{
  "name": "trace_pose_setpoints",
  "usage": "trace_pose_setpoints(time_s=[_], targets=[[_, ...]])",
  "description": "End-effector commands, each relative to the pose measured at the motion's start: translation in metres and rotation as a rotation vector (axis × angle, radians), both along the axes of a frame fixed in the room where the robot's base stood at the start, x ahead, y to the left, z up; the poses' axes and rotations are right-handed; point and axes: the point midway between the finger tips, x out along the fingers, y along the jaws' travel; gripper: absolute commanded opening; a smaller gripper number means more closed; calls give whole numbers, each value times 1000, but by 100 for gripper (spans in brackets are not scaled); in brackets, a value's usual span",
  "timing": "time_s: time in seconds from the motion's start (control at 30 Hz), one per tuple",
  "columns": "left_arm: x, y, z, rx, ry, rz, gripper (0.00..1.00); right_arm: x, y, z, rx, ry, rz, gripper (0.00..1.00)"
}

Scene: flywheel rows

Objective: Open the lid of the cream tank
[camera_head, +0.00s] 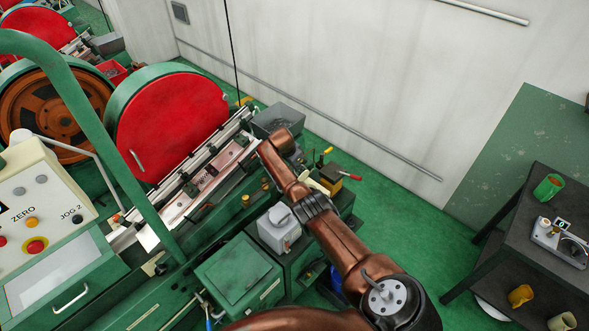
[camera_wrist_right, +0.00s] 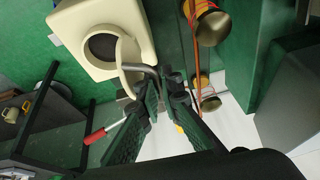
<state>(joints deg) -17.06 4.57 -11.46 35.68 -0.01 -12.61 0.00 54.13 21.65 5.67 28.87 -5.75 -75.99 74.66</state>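The cream tank (camera_wrist_right: 72,25) shows in the upper left of the right wrist view, a pale box with a dark round opening (camera_wrist_right: 103,46). Its cream lid (camera_wrist_right: 128,62) stands tilted up at the opening's right edge, seen nearly edge-on. A bent grey metal handle (camera_wrist_right: 146,69) runs from the lid to my right gripper. My right gripper (camera_wrist_right: 160,84) has its dark green fingertips close together around the handle's bend. In the head view my right arm reaches up past the machine; its fingertips are hidden, and I cannot clearly make out the tank. My left gripper is out of view.
A green machine with a red wheel cover (camera_head: 172,125) stands at left in the head view, with a grey box (camera_head: 279,229) beside my arm. A dark table (camera_head: 540,235) holds cups at right. A red-handled tool (camera_wrist_right: 95,135) lies left of my fingers. Green floor is open between.

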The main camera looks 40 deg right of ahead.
Motion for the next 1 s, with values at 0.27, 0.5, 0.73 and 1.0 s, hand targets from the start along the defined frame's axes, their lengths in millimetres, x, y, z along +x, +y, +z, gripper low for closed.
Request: trace_pose_setpoints(time_s=[0.27,0.5,0.73,1.0], targets=[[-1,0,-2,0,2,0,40,-1,-7,2,-5,-6,-7,0],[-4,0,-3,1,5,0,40,-1,-7,2,-5,-7,-7,0],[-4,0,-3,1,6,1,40,-1,-6,2,-5,-7,-7,8],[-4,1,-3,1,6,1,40,-2,-5,1,-2,-3,-7,13]])
